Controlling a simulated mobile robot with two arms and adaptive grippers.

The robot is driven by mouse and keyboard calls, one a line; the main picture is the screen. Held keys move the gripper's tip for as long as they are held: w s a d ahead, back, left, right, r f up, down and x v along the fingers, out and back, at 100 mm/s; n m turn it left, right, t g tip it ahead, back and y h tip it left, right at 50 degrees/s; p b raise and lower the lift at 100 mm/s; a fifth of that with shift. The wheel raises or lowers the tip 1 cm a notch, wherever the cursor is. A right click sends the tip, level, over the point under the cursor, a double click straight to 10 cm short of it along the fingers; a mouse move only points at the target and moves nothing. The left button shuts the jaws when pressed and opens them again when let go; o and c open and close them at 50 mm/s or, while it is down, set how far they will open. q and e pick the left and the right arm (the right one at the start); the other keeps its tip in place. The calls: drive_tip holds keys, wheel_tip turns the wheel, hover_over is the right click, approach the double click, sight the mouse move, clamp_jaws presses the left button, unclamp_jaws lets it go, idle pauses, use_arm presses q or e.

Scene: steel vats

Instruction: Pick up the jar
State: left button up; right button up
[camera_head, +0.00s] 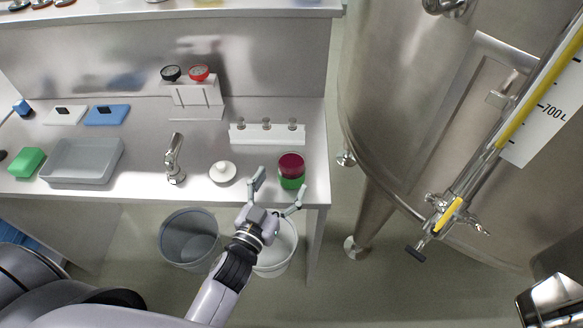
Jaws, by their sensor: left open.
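A green jar with a dark red lid (291,167) stands upright near the front right corner of the steel bench (145,188). My left gripper (279,186) is open in front of the jar, at the bench's front edge. One finger is to the left of the jar and the other reaches close to its lower right side. I cannot tell whether either finger touches it. My right gripper is not in view.
A white rack (267,134) is behind the jar. A grey bin (190,238) and a white bucket (277,262) are below. A large steel vat (400,90) stands right.

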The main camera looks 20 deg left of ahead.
sight(286, 178)
use_arm(q)
drive_tip(key=w, duration=0.4)
drive_tip(key=w+d, duration=0.1)
drive_tip(key=w, duration=0.1)
drive_tip(key=shift+f+p, duration=0.35)
drive_tip(key=shift+f, duration=0.05)
drive_tip(key=shift+s, duration=0.1)
drive_tip(key=shift+c, duration=0.5)
drive_tip(key=c, duration=1.5)
